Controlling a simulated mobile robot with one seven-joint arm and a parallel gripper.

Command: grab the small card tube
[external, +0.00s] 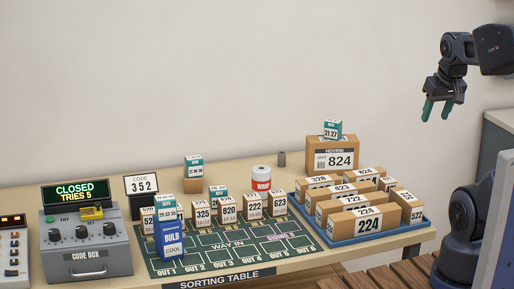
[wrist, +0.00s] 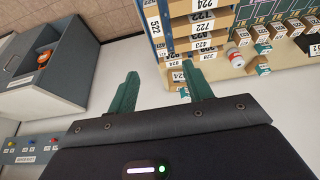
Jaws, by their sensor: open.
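A small grey-brown cylinder (external: 282,159), which looks like the card tube, stands upright at the back of the sorting table. It is between the white-and-red WRAP roll (external: 261,178) and the large HOVRIN parcel marked 824 (external: 333,160). I cannot make it out in the wrist view. My gripper (external: 437,109) is high at the upper right, well to the right of the tube and above the table. Its green fingers point down, apart, with nothing between them. They also show in the wrist view (wrist: 162,75).
A blue tray (external: 412,231) full of numbered parcels lies at the table's right. A small teal box (external: 332,129) sits on the large parcel. Small numbered boxes, a blue BULB box (external: 170,240) and a code box (external: 87,244) stand further left.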

